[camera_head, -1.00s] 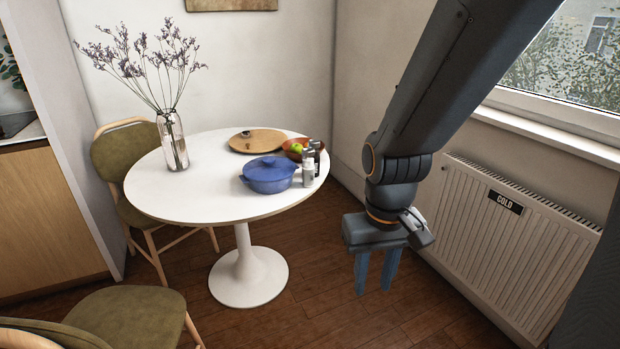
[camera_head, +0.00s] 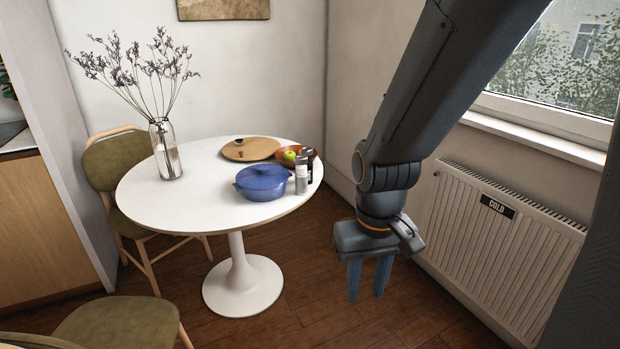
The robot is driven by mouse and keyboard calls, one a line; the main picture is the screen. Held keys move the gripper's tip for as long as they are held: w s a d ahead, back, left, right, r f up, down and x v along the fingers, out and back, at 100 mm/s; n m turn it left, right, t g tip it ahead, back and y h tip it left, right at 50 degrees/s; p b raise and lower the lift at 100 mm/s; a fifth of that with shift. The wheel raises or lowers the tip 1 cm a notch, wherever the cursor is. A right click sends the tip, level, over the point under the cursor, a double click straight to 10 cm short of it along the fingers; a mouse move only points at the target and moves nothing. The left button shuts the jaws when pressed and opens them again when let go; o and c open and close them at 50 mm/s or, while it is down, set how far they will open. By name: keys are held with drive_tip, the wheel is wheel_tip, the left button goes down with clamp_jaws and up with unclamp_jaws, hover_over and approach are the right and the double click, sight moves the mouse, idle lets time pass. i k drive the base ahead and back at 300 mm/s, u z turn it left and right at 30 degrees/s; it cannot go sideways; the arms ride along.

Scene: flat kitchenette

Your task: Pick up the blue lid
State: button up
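The blue lid (camera_head: 262,176) sits on a blue pot (camera_head: 262,190) near the right side of the round white table (camera_head: 200,205). My gripper (camera_head: 367,281) points down over the floor, to the right of the table and apart from it. Its two blue-grey fingers are spread with a gap between them, and nothing shows in the gap. The lid is clear of my arm in this view.
Two shakers (camera_head: 302,178) stand close to the pot's right, by a fruit bowl (camera_head: 297,155). A round wooden board (camera_head: 250,149) lies behind the pot. A glass vase (camera_head: 166,152) stands at the left. Chairs (camera_head: 120,185) flank the table; a radiator (camera_head: 480,240) is at right.

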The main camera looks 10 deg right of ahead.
sight(260, 176)
drive_tip(key=z, duration=0.05)
drive_tip(key=k, duration=0.55)
drive_tip(key=u, duration=0.75)
drive_tip(key=i, duration=1.7)
drive_tip(key=z, duration=0.7)
drive_tip(key=i, duration=0.75)
drive_tip(key=z, duration=0.65)
